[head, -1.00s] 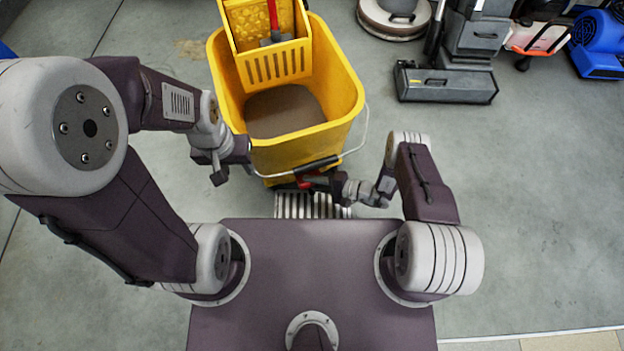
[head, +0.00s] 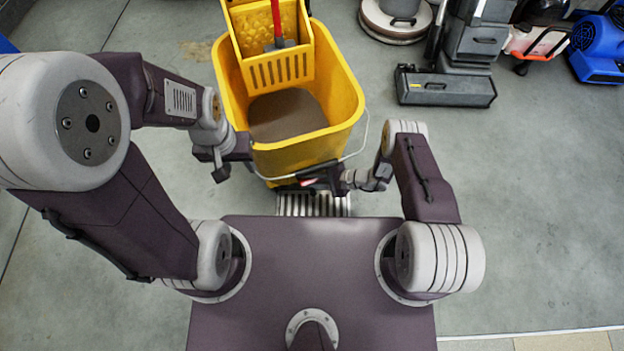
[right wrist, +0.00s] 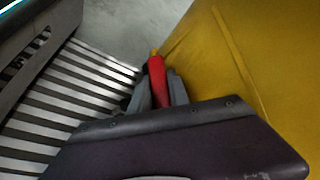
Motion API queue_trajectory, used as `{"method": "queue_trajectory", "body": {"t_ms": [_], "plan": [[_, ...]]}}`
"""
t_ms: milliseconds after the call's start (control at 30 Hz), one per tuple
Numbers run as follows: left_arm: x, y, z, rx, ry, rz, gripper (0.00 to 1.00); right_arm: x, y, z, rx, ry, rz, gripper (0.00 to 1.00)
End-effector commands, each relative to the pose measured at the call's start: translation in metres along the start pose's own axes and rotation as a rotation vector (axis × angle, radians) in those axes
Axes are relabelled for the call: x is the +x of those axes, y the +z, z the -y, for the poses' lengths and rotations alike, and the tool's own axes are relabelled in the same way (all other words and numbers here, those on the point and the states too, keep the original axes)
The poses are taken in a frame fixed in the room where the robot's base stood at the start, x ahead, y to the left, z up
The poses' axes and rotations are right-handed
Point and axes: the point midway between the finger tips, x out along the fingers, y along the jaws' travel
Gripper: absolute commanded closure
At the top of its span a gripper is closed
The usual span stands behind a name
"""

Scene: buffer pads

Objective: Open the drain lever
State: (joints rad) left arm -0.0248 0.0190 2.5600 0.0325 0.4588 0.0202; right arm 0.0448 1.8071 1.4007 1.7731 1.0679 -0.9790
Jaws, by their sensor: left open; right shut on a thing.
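The yellow mop bucket (head: 341,128) stands in front of me with brownish water inside. The red drain lever (right wrist: 158,82) is on the bucket's near side, low down, next to its yellow wall in the right wrist view. My right gripper (right wrist: 160,92) is shut on the lever, with a finger on each side of it. In the head view my right gripper (head: 312,180) is at the bucket's near side and mostly hides the lever. My left gripper (head: 247,146) is open and empty beside the bucket's left wall.
A slatted metal floor grate (head: 313,204) lies below the bucket's near side, and also shows in the right wrist view (right wrist: 62,110). A wire handle (head: 362,140) hangs around the bucket. Cleaning machines (head: 445,87) stand at the back right. The floor at right is clear.

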Motion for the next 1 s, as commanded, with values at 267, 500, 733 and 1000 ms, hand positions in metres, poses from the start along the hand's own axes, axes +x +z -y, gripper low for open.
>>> {"method": "queue_trajectory", "body": {"t_ms": [267,500,733,1000], "plan": [[0.0,0.0,0.0,0.0,0.0,0.0,0.57,0.0,-0.001,0.0,-0.001,-0.001,-0.002,0.56],[0.0,0.0,0.0,0.0,0.0,0.0,0.57,0.0,-0.001,0.002,-0.004,-0.004,-0.001,0.56],[0.006,0.001,0.0,0.0,0.0,0.0,0.57,0.001,-0.002,-0.003,-0.032,-0.035,0.001,0.56],[0.065,0.007,0.001,0.0,0.0,0.0,0.57,0.01,-0.013,-0.034,-0.315,-0.297,-0.003,0.56]]}}
